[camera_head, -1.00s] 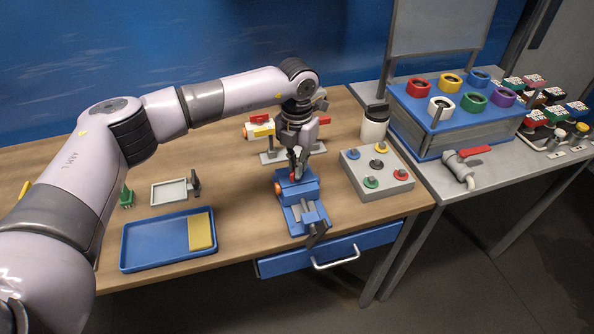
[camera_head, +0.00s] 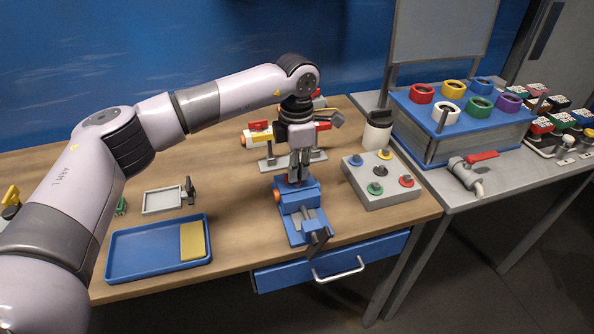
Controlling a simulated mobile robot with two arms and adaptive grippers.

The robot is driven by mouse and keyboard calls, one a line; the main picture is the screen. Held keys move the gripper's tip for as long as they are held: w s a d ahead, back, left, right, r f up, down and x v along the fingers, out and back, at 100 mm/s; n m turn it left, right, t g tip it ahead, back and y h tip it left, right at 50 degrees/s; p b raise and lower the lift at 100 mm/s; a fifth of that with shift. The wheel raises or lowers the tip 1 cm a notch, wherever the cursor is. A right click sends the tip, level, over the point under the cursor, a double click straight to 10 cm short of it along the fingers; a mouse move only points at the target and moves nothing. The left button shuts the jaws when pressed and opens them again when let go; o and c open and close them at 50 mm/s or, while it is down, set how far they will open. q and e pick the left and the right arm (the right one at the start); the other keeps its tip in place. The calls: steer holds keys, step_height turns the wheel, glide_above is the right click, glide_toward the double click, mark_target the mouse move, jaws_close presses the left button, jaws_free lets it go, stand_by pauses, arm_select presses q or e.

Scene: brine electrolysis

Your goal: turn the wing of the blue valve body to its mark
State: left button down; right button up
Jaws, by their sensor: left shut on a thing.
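The blue valve body (camera_head: 296,188), with an orange end (camera_head: 278,196) on its left, sits at the far part of a blue vise (camera_head: 296,232) on the wooden table. My left gripper (camera_head: 297,180) points straight down onto the top of the blue body. Its fingers are close together and shut on the wing, which they hide almost fully. I cannot see the mark or the wing's exact angle. My right gripper is not in view.
Behind the gripper, a grey stand (camera_head: 290,161) carries red, yellow and white valves. A grey box with coloured knobs (camera_head: 382,193) and a dark-lidded jar (camera_head: 377,131) stand to the right. A blue tray (camera_head: 140,275) and a small grey tray (camera_head: 163,199) lie to the left.

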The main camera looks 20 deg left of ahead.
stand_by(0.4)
arm_select(q)
steer(key=c, duration=1.7)
jaws_free()
steer(key=shift+r, duration=0.1)
step_height(320, 180, up, 12)
steer(key=shift+f, duration=0.1)
